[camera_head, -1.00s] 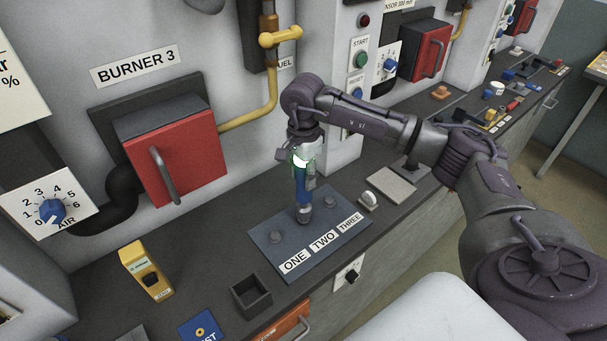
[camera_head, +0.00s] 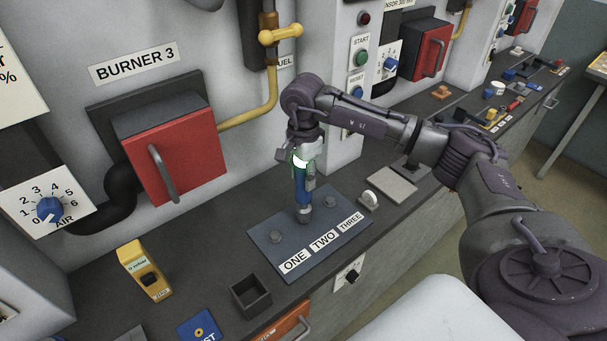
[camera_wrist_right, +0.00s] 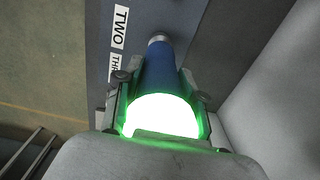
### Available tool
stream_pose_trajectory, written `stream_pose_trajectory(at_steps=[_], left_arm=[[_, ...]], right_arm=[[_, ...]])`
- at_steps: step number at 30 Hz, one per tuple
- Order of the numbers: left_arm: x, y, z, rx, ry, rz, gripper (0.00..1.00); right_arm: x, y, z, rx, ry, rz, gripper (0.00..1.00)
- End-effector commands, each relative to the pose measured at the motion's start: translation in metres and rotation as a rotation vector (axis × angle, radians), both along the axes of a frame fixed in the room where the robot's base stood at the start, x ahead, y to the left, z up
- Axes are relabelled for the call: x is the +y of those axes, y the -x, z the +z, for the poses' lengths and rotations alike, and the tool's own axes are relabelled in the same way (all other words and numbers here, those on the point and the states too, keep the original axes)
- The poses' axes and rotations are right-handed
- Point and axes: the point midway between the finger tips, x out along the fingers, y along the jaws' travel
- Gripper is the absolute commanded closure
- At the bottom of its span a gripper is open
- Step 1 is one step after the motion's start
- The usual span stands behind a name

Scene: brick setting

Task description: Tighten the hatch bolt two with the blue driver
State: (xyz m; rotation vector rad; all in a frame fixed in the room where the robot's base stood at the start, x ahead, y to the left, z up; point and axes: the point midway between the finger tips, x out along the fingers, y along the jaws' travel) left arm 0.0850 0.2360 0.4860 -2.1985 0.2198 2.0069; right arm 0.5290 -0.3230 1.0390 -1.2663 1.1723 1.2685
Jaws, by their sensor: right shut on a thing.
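The hatch plate (camera_head: 268,241) is a grey-blue panel on the counter, with labels ONE, TWO and THREE along its front edge. Bolt one (camera_head: 275,237) and bolt three (camera_head: 330,202) show as round heads on it. My right gripper (camera_head: 303,164) is shut on the driver's upper part, where a green-white glow shows. In the right wrist view the driver (camera_wrist_right: 160,75) points away from the gripper (camera_wrist_right: 160,110), towards the plate beside TWO. My left gripper is not in view.
A yellow device (camera_head: 145,270) and an open dark box (camera_head: 250,296) stand left of the plate. A white knob (camera_head: 369,200) and a pale pad (camera_head: 392,186) are to its right. The red burner box (camera_head: 175,150) juts from the wall behind.

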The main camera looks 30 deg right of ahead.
Motion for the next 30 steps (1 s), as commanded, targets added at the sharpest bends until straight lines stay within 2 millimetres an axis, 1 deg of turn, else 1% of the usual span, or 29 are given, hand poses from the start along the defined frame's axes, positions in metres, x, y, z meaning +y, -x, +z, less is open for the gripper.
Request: stream_pose_trajectory(at_steps=[20,30], left_arm=[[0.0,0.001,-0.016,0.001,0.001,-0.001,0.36],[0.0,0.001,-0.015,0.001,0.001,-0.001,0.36]], right_arm=[[0.0,-0.001,-0.016,-0.003,0.0,-0.001,1.0],[0.0,0.0,-0.016,-0.002,0.0,-0.001,1.0]])
